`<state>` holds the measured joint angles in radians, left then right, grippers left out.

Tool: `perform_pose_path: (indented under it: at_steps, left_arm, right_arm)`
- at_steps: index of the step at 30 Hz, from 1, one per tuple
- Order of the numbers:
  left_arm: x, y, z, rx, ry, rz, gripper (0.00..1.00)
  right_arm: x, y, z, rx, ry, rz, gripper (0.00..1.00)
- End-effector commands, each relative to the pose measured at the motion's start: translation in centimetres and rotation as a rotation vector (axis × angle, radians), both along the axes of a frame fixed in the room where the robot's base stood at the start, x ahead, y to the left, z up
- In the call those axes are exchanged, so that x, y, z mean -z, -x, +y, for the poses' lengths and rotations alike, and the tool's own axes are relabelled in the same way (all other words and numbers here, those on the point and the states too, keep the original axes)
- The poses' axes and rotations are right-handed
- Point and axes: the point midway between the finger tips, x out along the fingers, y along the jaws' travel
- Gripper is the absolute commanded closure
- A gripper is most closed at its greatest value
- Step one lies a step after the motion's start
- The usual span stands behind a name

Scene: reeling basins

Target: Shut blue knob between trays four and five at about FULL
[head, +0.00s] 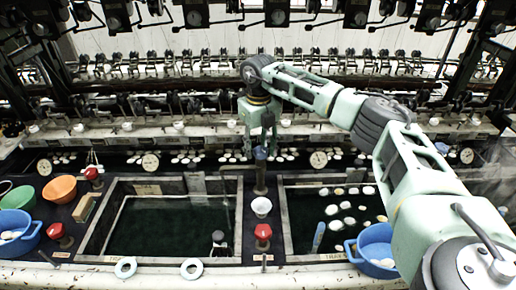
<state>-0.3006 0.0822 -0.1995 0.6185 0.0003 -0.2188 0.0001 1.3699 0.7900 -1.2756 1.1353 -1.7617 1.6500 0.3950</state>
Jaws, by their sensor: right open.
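The blue knob (260,153) tops a dark upright post on the strip between two trays. The left tray (110,215) holds dark water; the right tray (287,215) holds water with several white cocoons. My right gripper (260,150) reaches in from the right and points down over the knob. Its fingers are open, one on each side of the knob's top; I cannot tell whether they touch it. The knob's setting is not readable. My left gripper is not in view.
A white cup (261,206) and a red knob (263,231) stand nearer on the same strip. Another red knob (56,231) is at the left. Blue bowls (376,240) and an orange bowl (60,188) flank the trays. Reeling machinery spans the back.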

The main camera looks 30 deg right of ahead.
Motion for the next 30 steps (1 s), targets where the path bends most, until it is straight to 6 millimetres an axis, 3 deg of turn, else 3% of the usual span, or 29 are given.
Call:
perform_pose_path:
  at_steps: [15,21,30]
  left_arm:
    - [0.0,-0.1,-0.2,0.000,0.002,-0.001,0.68]
    - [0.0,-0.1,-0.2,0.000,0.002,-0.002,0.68]
    - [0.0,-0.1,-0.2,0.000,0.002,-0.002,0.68]
  right_arm:
    - [-9.8,-0.1,0.2,-0.002,-0.002,-0.002,0.58]
    - [-11.2,-0.1,0.2,-0.003,-0.001,0.001,0.58]
    - [-11.3,-0.1,0.2,-0.003,-0.001,0.001,0.58]
